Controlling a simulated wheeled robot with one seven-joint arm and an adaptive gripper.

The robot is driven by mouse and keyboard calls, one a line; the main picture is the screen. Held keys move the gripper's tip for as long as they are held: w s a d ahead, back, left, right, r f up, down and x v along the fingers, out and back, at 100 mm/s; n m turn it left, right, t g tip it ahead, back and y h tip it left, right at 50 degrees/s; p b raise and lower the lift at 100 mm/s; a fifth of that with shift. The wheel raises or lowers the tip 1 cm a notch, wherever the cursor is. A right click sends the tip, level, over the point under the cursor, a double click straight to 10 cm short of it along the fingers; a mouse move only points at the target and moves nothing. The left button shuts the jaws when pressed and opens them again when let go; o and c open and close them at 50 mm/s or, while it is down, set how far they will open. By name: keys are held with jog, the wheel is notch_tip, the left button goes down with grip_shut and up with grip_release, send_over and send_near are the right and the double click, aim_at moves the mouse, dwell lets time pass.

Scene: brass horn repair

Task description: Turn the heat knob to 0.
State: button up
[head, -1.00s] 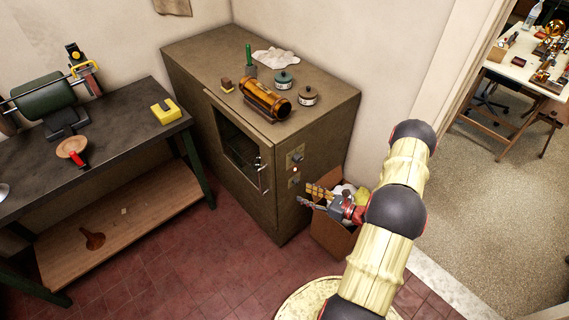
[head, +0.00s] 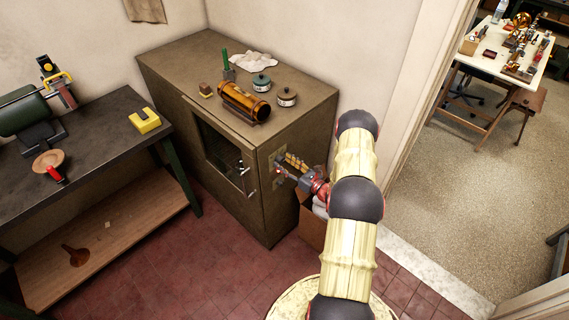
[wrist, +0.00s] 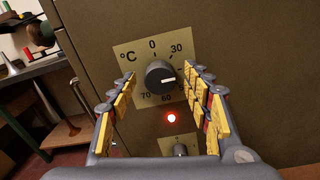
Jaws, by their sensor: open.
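The knob's white mark points right and slightly down, between 30 and 60. My gripper (wrist: 159,80) is open, with its yellow-padded fingers on either side of the knob; I cannot tell whether they touch it. In the head view my gripper (head: 284,165) is at the oven (head: 283,218) and largely covers the knob.
A lit red lamp (wrist: 171,118) and a second small control (wrist: 180,150) sit below the dial. The oven's door handle (wrist: 82,95) is to the left. A cardboard box (head: 311,229) stands beside the oven, under my arm. A dark workbench (head: 85,135) is at left.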

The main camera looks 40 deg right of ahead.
jog(key=shift+w, duration=0.2)
jog(key=shift+c, duration=0.7)
jog(key=c, duration=1)
